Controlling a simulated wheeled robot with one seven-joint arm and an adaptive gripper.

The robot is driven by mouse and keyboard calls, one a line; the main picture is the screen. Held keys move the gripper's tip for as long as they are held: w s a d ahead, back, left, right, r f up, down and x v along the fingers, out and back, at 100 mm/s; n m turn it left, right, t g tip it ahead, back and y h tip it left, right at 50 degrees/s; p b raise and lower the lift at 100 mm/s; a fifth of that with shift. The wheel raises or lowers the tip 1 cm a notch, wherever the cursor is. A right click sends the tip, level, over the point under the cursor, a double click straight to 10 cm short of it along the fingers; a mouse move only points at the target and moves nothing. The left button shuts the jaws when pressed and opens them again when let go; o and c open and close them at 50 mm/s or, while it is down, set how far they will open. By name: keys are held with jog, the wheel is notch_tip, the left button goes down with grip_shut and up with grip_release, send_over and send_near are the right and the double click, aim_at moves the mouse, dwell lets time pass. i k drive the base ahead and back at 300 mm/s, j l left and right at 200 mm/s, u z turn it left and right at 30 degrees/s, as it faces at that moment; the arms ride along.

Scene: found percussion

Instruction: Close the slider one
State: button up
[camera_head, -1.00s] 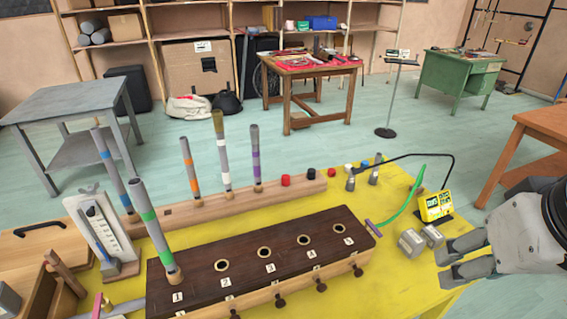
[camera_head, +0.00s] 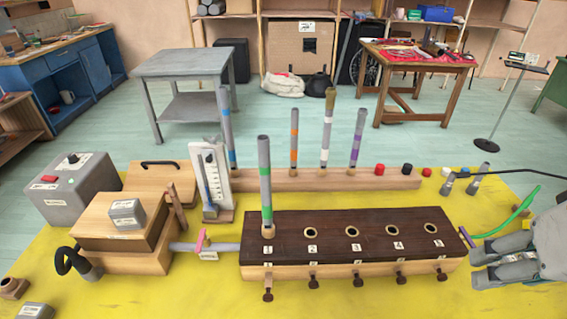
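A long dark-topped wooden box (camera_head: 380,222) stands on the yellow table, with a row of numbered holes. Slider one (camera_head: 268,296) is the leftmost dark knob on its front face, below number 1. It sticks out farther toward me than the other slider knobs (camera_head: 313,283). A grey tube with a green band (camera_head: 265,185) stands upright in hole one. My gripper (camera_head: 476,268) is at the right edge, right of the box and apart from the knobs. Its two fingers point left with a gap between them, and nothing shows in it.
A grey pipe with a pink lever (camera_head: 201,241) joins the box's left end to a wooden bellows-like unit (camera_head: 122,222). A rack (camera_head: 380,181) with several upright tubes stands behind. A green hose (camera_head: 512,215) lies near my gripper. The yellow table (camera_head: 350,305) is clear in front of the box.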

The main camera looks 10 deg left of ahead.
aim_at(268, 296)
jog(key=u, duration=1)
jog(key=i, duration=0.2)
jog(key=k+l+u, duration=0.1)
jog(key=k, duration=0.55)
